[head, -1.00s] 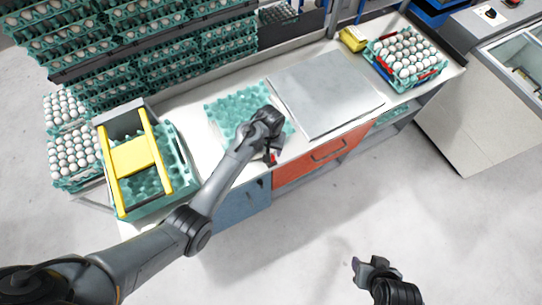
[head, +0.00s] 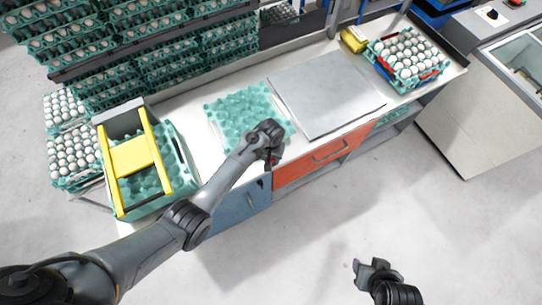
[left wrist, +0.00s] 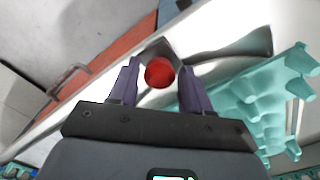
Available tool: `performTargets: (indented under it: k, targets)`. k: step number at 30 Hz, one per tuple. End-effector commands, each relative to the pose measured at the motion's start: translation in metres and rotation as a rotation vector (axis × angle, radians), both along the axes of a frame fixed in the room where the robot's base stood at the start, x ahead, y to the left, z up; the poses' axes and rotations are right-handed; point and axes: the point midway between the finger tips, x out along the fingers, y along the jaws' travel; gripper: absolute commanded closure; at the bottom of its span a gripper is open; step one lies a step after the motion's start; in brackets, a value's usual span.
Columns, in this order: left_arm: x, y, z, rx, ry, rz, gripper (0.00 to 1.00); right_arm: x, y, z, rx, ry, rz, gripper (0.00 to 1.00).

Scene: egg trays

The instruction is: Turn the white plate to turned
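A large pale square plate (head: 325,92) lies flat on the workbench, right of a teal egg tray (head: 245,115). I cannot tell whether this is the white plate that the task names. My left gripper (head: 269,158) is at the front edge of the bench, by the tray's near corner. In the left wrist view its two purple fingers (left wrist: 160,85) are apart, with a round red knob (left wrist: 159,72) between them. Gaps show beside the knob. A shiny pale metal piece (left wrist: 235,45) lies beyond it. My right gripper (head: 372,270) is low, over the floor, away from the bench.
A yellow frame (head: 134,155) stands over teal trays at the left of the bench. A filled egg tray (head: 404,58) and a yellow package (head: 353,39) are at the right end. Stacked egg trays (head: 150,50) stand behind. An orange drawer (head: 320,155) is below the bench top.

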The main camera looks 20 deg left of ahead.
Motion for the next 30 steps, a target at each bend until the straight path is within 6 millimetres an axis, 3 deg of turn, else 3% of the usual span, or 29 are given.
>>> performTargets:
  k: [1,9,20,30]
  targets:
    - [0.0,0.0,0.0,0.0,0.0,0.0,0.6,0.0,0.0,0.0,0.001,0.0,-0.001,0.53]
    - [0.0,0.0,0.0,0.0,0.0,0.0,1.0,0.0,0.001,0.0,0.005,0.001,-0.003,0.53]
    - [-0.001,0.001,0.001,0.0,0.001,-0.01,1.0,0.0,0.001,0.002,0.002,0.001,-0.001,0.53]
    - [-0.012,0.009,0.003,0.001,0.001,-0.109,1.0,0.0,-0.001,0.02,-0.006,0.001,0.004,0.53]
